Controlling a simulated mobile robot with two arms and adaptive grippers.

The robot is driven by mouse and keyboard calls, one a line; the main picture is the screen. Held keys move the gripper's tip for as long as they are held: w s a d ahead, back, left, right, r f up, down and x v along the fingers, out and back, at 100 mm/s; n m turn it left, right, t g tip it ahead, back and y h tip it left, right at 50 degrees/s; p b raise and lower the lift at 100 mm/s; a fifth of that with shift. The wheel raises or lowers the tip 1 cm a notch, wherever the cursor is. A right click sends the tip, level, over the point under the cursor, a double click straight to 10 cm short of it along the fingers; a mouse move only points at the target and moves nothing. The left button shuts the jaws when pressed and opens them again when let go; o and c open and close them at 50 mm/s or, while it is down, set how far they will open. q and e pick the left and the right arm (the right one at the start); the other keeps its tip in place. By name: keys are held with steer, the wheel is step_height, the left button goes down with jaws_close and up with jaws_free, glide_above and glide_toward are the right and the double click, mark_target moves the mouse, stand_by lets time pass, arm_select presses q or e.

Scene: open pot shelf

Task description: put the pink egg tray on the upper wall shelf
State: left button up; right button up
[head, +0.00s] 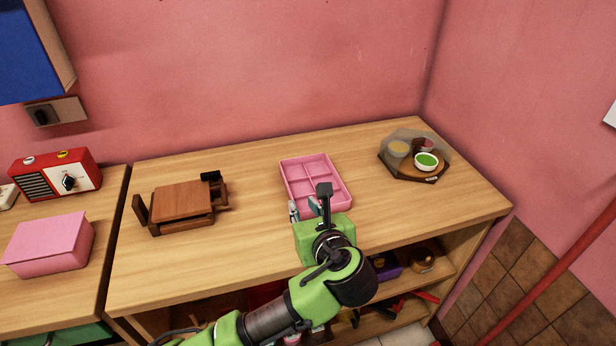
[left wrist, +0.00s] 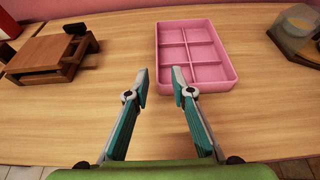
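The pink egg tray (head: 318,183) lies flat on the wooden counter top, empty, with several compartments. It also shows in the left wrist view (left wrist: 222,70), just beyond the fingertips and a little to the right. My left gripper (head: 307,208) is at the near edge of the tray in the head view. In the left wrist view its two fingers (left wrist: 160,85) are apart with nothing between them but the counter. The right fingertip looks close to the tray's near left corner; I cannot tell whether they touch. The upper wall shelf cannot be made out. My right gripper is not in view.
A brown wooden stand (head: 183,204) is left of the tray. A hexagonal holder with small bowls (head: 415,158) is at the back right. A red radio (head: 56,174) and a pink box (head: 50,243) are far left. Counter (head: 262,235) around the tray is clear.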

arm_select(q)
glide_toward(287, 184)
steer(key=x, duration=0.5)
steer(key=shift+d+f, duration=0.4)
steer(key=x, duration=0.4)
steer(key=shift+a+r, duration=0.1)
steer(key=shift+a, duration=0.35)
steer(key=shift+w, duration=0.45)
jaws_close()
